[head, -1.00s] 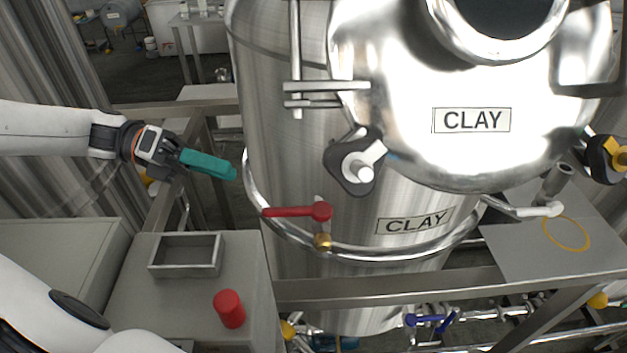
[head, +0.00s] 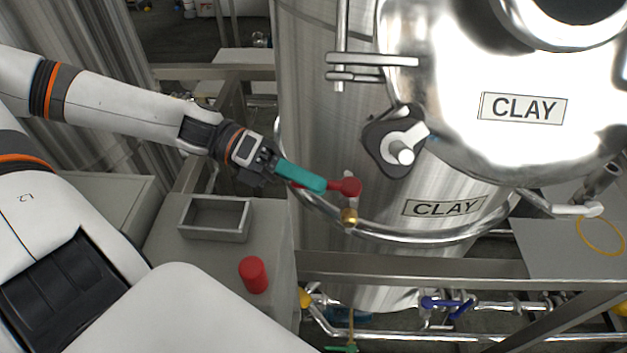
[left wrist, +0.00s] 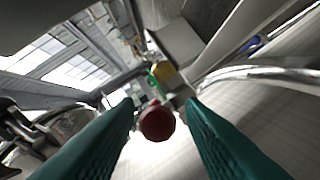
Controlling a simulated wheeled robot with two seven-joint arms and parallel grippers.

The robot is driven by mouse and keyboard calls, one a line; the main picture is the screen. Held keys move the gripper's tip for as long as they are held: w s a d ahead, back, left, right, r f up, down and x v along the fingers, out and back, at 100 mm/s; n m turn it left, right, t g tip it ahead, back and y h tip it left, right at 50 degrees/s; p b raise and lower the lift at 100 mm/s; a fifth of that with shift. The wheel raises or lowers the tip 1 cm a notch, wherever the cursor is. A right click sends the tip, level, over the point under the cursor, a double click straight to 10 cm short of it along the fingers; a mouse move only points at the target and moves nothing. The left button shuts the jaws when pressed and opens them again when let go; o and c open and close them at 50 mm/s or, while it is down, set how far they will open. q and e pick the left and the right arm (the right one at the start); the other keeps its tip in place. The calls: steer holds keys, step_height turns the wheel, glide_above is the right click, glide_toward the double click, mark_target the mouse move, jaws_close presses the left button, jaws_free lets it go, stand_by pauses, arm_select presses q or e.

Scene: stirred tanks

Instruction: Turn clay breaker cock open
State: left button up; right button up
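The clay tank (head: 330,130) is a large steel vessel with CLAY labels. Its cock has a red lever handle with a round red hub (head: 349,187) above a brass body (head: 349,216), on the tank's front left. My left gripper (head: 312,182), with teal fingers, is at the handle and covers most of the lever in the head view. In the left wrist view the teal fingers (left wrist: 163,118) stand apart with the red handle (left wrist: 156,121) seen between them. Whether they touch it I cannot tell. My right gripper is not in view.
A grey cabinet (head: 170,265) at lower left carries an open metal tray (head: 215,237) and a red cylinder (head: 254,274). A steel frame rail (head: 420,269) and a curved pipe (head: 420,238) run across the tank's front. A blue-handled valve (head: 445,304) sits below.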

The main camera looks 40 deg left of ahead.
arm_select(q)
steer(key=shift+d+f, duration=0.1)
steer(key=shift+d, duration=0.45)
steer(key=shift+w, duration=0.1)
steer(key=shift+c, duration=0.3)
jaws_close()
steer(key=n+t+p, duration=0.1)
steer(key=p, duration=0.3)
steer(key=n+t+y+p, duration=0.1)
steer(key=p, duration=0.3)
steer(key=s+n+t+p, duration=0.1)
steer(key=t+p, duration=0.1)
steer(key=p, duration=0.2)
steer(key=shift+d, duration=0.4)
steer(key=shift+o, duration=0.3)
jaws_free()
steer(key=shift+s, duration=0.1)
